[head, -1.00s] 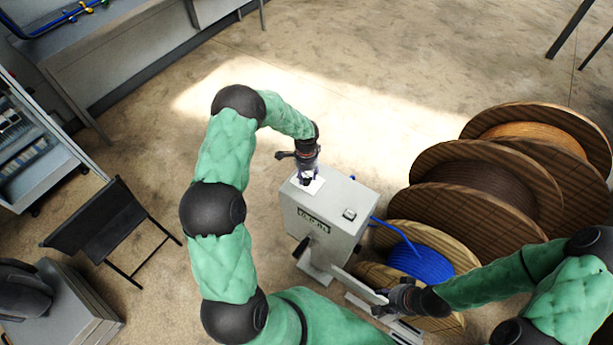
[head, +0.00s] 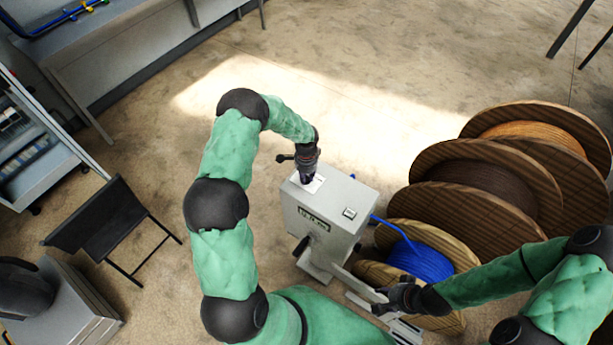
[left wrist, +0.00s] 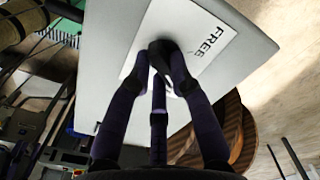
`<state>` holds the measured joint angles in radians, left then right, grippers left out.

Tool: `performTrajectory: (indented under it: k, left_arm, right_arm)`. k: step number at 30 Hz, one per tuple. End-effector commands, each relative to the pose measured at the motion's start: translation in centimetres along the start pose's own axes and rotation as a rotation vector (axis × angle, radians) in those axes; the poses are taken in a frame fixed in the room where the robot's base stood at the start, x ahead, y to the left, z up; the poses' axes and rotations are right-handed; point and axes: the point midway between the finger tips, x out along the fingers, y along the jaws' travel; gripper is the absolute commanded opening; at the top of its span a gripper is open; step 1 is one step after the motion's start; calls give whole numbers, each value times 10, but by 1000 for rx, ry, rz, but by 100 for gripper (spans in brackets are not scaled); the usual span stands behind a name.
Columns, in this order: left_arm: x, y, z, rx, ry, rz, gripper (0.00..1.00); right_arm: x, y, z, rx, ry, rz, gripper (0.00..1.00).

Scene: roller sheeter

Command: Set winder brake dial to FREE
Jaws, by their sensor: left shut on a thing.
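The winder is a light grey box (head: 334,205) in the middle of the head view. A white label plate (head: 313,186) lies on its top, and in the left wrist view this plate (left wrist: 210,25) reads FREE near its right side. My left gripper (head: 307,177) points down at the plate from above. In the left wrist view its fingertips (left wrist: 163,57) are close together over the middle of the plate, shut on the brake dial, which they largely hide. Which way the dial points cannot be seen. My right gripper (head: 390,299) is beside the winder's front lower right; its fingers are unclear.
Large wooden cable reels (head: 480,190) stand right of the winder, and a blue cable reel (head: 420,262) is close to its right side. A black stand (head: 105,230) is at left. Open floor (head: 330,110) lies behind the winder.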

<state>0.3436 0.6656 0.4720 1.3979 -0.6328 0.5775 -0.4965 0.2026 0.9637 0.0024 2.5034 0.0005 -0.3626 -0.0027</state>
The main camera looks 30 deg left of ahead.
Motion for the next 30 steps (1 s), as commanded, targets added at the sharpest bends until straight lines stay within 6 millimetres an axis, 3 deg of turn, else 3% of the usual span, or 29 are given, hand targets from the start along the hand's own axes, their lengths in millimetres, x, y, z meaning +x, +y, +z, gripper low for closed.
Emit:
performTrajectory:
  k: [11, 30]
  left_arm:
    - [3, -1, -1, -156, 2, -2, 0]
    - [4, -1, -4, -749, 3, -1, 0]
  right_arm:
    - [26, 9, -1, 0, 0, 0, 40]
    - [96, 34, -4, 0, 0, 0, 40]
